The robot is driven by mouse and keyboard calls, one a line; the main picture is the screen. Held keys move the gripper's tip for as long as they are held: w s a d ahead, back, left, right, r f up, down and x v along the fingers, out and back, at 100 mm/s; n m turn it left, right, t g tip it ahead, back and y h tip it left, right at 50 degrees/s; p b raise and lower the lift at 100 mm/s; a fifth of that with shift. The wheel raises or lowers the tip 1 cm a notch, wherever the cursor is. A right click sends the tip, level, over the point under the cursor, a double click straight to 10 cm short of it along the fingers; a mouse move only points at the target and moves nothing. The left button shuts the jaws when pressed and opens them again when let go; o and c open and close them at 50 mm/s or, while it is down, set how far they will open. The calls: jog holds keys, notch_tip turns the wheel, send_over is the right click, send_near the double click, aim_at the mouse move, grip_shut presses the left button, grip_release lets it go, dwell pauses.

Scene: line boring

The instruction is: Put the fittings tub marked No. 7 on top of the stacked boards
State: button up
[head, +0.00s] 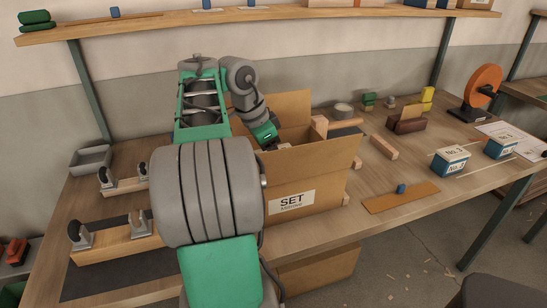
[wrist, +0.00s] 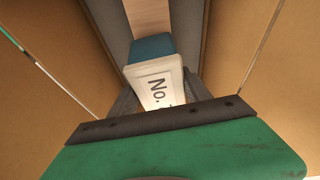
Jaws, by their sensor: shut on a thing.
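My gripper (head: 270,145) reaches down into the open cardboard box marked SET (head: 292,200). In the wrist view its dark fingers (wrist: 159,96) are shut on a small tub (wrist: 155,82) with a white labelled top and a blue body. The label reads "No." and the numeral is mostly hidden by the gripper's edge. The tub is still between the box walls; whether it touches the bottom I cannot tell. In the head view the box wall hides it. Pale wood (head: 319,125) shows at the box's back right; I cannot make out clearly stacked boards.
Two similar blue-and-white tubs (head: 450,160) (head: 502,146) stand on the right of the bench. A thin board (head: 400,197) with a blue piece lies before them, and a wood block (head: 384,147) behind. Box flaps rise around my gripper. A shelf (head: 250,18) runs above.

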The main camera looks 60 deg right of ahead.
jog(key=shift+f+b, duration=0.6)
jog(key=shift+f, duration=0.05)
jog(key=o, duration=1.8)
jog(key=p+v, duration=0.6)
jog(key=v, duration=0.2)
